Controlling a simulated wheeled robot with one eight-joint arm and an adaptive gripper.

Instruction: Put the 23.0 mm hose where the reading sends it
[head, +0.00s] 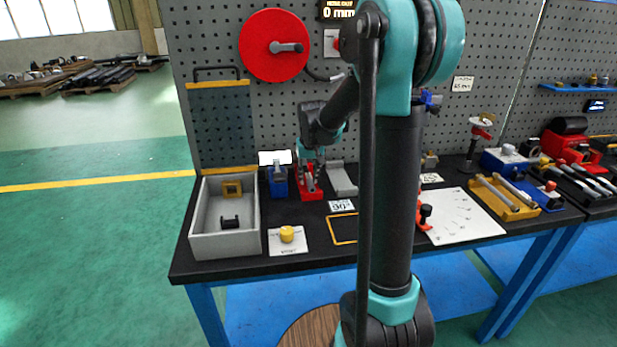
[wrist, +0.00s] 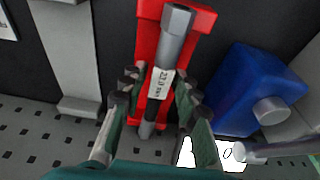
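The hose labelled 23.0 mm (wrist: 161,82) lies in a red stand (wrist: 185,45) in the wrist view. It has a grey hexagonal end, a white label and a dark middle. My gripper (wrist: 158,95) has one finger on each side of the hose near the label. Narrow gaps seem to show beside it, so the fingers look open around it, not closed. In the head view my gripper (head: 311,158) reaches down at the red stand (head: 310,188) near the back of the bench. The display (head: 338,11) on the pegboard reads 0 mm, partly cut off.
A blue block (head: 278,186) holding a grey part stands close left of the red stand. A grey stand (head: 343,180) is close right. A grey bin (head: 226,245) stands at the left. A yellow knob (head: 287,234) on a white card and a yellow-outlined area (head: 343,240) lie in front.

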